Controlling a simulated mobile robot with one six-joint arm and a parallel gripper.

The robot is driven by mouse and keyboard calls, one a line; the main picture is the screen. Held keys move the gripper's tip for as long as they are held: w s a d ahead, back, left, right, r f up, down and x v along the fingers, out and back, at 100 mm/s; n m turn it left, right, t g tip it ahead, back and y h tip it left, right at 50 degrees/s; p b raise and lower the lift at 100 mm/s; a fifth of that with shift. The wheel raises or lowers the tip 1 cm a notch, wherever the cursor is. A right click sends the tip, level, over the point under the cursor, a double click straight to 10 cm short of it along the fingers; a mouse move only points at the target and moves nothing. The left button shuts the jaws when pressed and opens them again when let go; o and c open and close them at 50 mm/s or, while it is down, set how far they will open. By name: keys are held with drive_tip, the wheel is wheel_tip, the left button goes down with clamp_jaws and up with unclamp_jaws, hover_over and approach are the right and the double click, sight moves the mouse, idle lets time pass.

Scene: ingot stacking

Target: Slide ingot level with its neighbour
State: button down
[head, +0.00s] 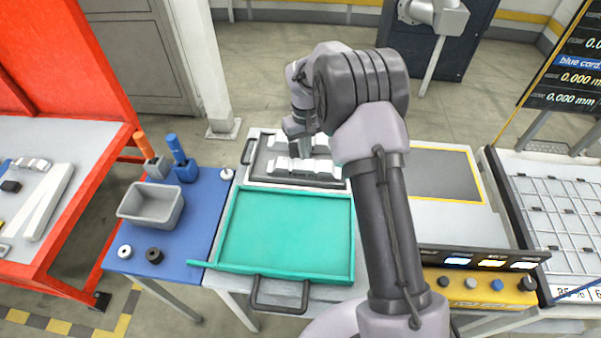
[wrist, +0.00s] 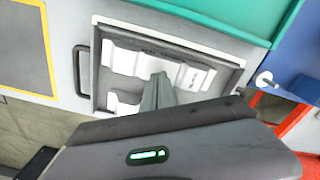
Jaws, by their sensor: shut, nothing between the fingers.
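Several silver ingots (head: 300,167) lie in two rows in a dark tray with a pale rim (head: 256,181). In the wrist view, one row of ingots (wrist: 124,58) runs across the tray (wrist: 102,35), side by side. Part of the other row, an ingot (wrist: 122,103), shows at lower left, and the rest is hidden behind my gripper. My gripper (wrist: 160,82) is shut and empty, its fingertips over the tray by the ingots. In the head view my gripper (head: 300,150) and arm hide part of the far row. I cannot tell whether the fingertips touch an ingot.
A teal tray (head: 285,235), empty, lies just in front. A blue table (head: 205,210) at left holds a grey bin (head: 152,205), upright orange and blue handles and small knobs.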

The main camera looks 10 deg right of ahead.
sight(297, 163)
drive_tip(key=shift+f, duration=1.05)
drive_tip(key=shift+f+b, duration=0.4)
drive_tip(key=shift+a, duration=0.1)
drive_tip(key=shift+w+a, duration=0.2)
drive_tip(key=shift+a, duration=0.3)
drive_tip(key=shift+w+a, duration=0.2)
drive_tip(key=shift+a, duration=0.25)
drive_tip(key=shift+r+p, duration=2.55)
drive_tip(key=shift+r, duration=0.45)
